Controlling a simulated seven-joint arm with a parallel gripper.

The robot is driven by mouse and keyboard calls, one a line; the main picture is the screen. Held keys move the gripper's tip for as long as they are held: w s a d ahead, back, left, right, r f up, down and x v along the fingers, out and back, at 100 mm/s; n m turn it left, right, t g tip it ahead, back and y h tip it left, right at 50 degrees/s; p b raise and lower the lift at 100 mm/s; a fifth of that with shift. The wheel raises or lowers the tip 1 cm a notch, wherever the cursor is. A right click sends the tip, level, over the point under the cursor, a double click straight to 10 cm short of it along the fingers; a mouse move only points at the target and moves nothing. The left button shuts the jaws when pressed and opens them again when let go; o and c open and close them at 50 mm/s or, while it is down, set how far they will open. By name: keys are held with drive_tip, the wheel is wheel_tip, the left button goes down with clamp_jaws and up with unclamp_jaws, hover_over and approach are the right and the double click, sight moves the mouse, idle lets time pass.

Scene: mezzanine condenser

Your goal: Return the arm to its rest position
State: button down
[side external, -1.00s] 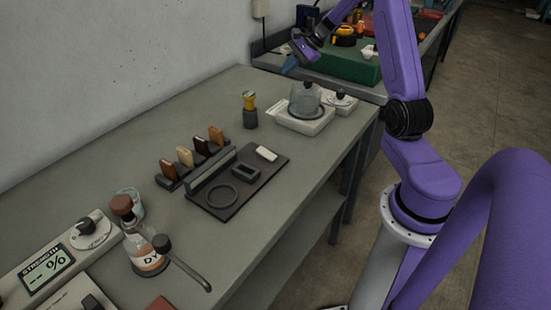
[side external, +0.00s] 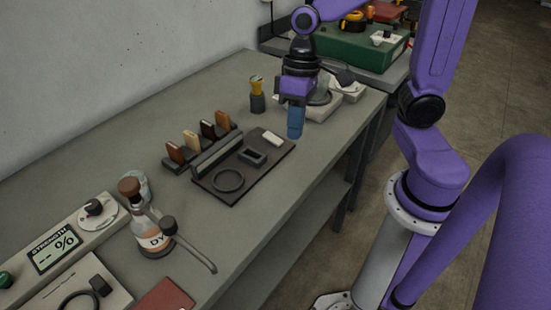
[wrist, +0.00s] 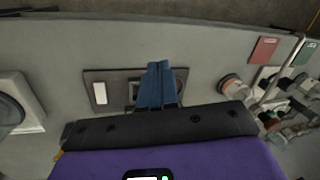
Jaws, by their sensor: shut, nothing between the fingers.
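My gripper (side external: 295,134) hangs fingers-down over the bench, near the right end of the dark tray (side external: 210,192). Its blue fingers are together and hold nothing. In the wrist view the shut fingers (wrist: 160,66) cover part of the tray (wrist: 93,76). My purple arm reaches over the bench from the right. Behind the gripper, the white device with a glass dome (side external: 318,113) is partly hidden.
The bench (side external: 110,165) carries a rack of several handled tools (side external: 195,145), a brush in a holder (side external: 257,95), a labelled bottle (side external: 152,235) and a strength meter (side external: 55,250). A green case (side external: 350,48) is behind. Bare bench lies left of the rack.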

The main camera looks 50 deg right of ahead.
drive_tip(key=s+d+n+t+h, duration=0.1)
drive_tip(key=s+n+h, duration=0.1)
drive_tip(key=s+n, duration=0.7)
drive_tip(key=shift+s+d+f, duration=0.3)
drive_tip(key=shift+s+f, duration=0.05)
drive_tip(key=shift+s, duration=0.9)
idle(5.8)
